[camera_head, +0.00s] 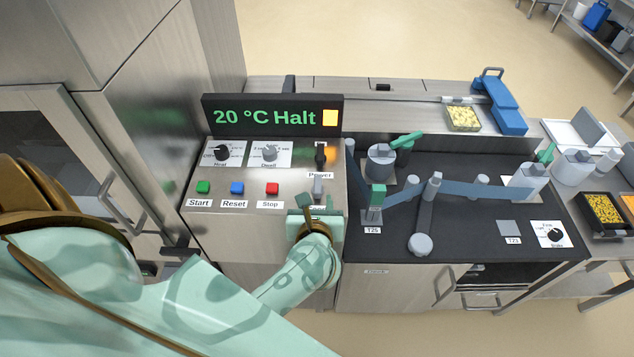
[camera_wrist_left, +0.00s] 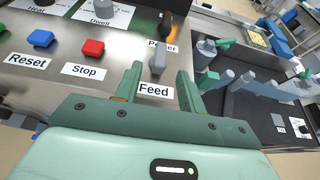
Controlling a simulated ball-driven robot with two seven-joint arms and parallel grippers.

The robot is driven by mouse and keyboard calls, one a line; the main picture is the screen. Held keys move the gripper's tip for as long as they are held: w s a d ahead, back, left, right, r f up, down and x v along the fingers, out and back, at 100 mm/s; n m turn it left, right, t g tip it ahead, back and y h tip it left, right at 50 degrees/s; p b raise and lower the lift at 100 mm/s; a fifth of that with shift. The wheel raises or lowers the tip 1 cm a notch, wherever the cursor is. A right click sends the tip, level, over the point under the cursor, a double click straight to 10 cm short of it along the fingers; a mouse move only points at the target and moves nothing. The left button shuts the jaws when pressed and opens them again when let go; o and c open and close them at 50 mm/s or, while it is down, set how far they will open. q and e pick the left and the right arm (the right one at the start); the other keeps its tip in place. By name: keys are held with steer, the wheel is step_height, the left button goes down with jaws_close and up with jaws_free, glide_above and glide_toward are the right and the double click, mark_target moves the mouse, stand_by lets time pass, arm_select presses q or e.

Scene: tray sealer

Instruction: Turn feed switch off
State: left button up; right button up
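The feed switch is a small grey lever (camera_head: 318,186) on the sloped steel control panel, below the power switch. In the left wrist view the feed switch (camera_wrist_left: 157,62) stands between the two finger tips, above its "Feed" label (camera_wrist_left: 155,90). My left gripper (camera_head: 317,204) is at the panel's lower right corner, and it also shows in the left wrist view (camera_wrist_left: 160,72). Its green fingers are apart, one on each side of the switch, with visible gaps. The gripper partly covers the label in the head view. My right gripper is not in view.
The black power switch (camera_head: 320,156) with an orange glow sits just above. The red Stop (camera_head: 271,188), blue Reset (camera_head: 237,188) and green Start (camera_head: 203,187) buttons lie left. The display (camera_head: 272,117) reads "20 °C Halt". A black conveyor deck (camera_head: 465,220) with posts stands right.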

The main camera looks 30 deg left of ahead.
mark_target(318, 184)
arm_select(q)
steer(key=x, duration=0.9)
steer(key=shift+d+b, duration=0.15)
steer(key=shift+b, duration=0.2)
jaws_close()
